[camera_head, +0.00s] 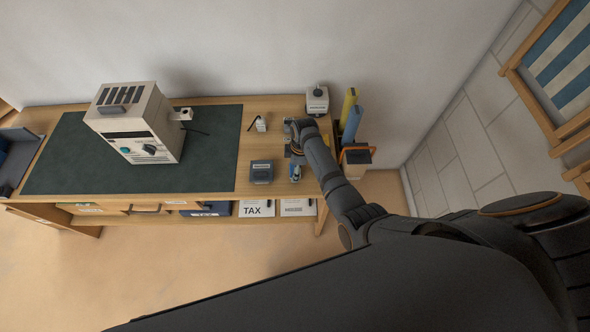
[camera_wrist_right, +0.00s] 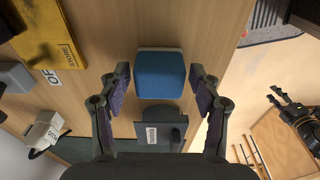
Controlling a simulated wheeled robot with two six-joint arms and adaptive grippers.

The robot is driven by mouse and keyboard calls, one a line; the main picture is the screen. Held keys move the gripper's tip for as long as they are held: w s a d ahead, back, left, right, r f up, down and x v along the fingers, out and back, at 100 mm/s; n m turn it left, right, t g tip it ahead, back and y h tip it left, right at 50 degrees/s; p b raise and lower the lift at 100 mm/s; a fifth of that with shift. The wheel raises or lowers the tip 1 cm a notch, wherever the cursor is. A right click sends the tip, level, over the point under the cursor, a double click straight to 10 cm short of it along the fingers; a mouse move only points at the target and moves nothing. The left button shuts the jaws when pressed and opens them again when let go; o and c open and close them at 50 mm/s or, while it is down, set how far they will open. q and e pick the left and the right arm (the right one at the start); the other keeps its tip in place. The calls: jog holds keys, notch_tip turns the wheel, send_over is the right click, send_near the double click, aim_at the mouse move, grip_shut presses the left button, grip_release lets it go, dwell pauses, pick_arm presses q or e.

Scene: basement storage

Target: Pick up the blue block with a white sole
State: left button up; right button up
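The blue block with a white sole (camera_wrist_right: 160,76) sits on the wooden worktop, in the middle of the right wrist view. Its pale sole shows as a thin rim along its upper edge there. In the head view the block (camera_head: 296,173) is small, near the right end of the bench. My right gripper (camera_wrist_right: 160,86) is open, with one finger on each side of the block and gaps between. In the head view my right gripper (camera_head: 297,137) is over the bench's right end. A dark gripper, apparently my left (camera_wrist_right: 278,96), hangs at the right of the wrist view, fingers apart.
A grey-blue labelled device (camera_head: 262,171) stands close left of the block. A white container (camera_head: 317,100), a yellow binder (camera_head: 348,104) and a blue one (camera_head: 352,124) stand behind and right. A large beige machine (camera_head: 136,122) stands on the green mat (camera_head: 215,150).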

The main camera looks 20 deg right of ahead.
jog(key=c, duration=0.6)
notch_tip(320, 180, up, 10)
jog(key=shift+r+b, duration=0.1)
jog(key=shift+b, duration=0.2)
